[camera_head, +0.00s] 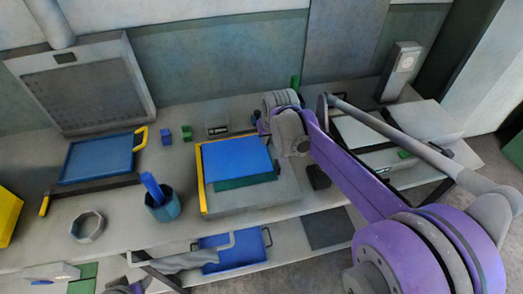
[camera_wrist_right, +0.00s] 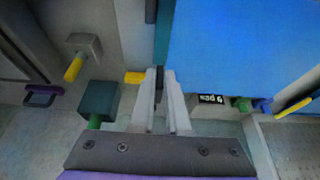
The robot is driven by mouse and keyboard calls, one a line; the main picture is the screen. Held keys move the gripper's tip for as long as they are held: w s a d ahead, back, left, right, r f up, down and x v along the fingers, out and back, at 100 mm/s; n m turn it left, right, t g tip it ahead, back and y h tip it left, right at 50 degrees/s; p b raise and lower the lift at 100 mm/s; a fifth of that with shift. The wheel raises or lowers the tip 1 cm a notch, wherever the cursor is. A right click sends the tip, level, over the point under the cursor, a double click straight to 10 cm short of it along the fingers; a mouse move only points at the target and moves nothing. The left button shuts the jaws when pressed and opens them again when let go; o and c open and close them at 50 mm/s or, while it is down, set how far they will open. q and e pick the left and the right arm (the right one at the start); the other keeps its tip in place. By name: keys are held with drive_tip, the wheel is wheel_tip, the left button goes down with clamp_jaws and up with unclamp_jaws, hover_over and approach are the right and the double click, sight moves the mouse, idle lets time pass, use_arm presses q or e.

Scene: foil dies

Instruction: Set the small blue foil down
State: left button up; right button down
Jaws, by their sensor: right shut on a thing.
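The small blue foil, a flat blue sheet (camera_head: 235,157), is over a grey block (camera_head: 272,195) with a yellow strip along its left and far edges. A dark green sheet (camera_head: 245,181) shows from under its near edge. The foil fills the upper right of the wrist view (camera_wrist_right: 245,45). My right gripper (camera_wrist_right: 160,78) is shut at the foil's edge; its fingers are narrow and close together. In the head view my purple right arm partly hides it. Whether the foil touches what is under it cannot be told. My left gripper seems to be the grey shape low in the head view (camera_head: 185,262), its fingers unclear.
A blue tray (camera_head: 100,160) with yellow-ended bars is at left. Small green and blue blocks lie behind. A blue bin (camera_head: 235,255) sits below the table's front edge.

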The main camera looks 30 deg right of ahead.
drive_tip(key=shift+f, duration=2.5)
drive_tip(key=shift+w, duration=0.1)
drive_tip(key=shift+f, duration=0.1)
drive_tip(key=c, duration=0.9)
unclamp_jaws()
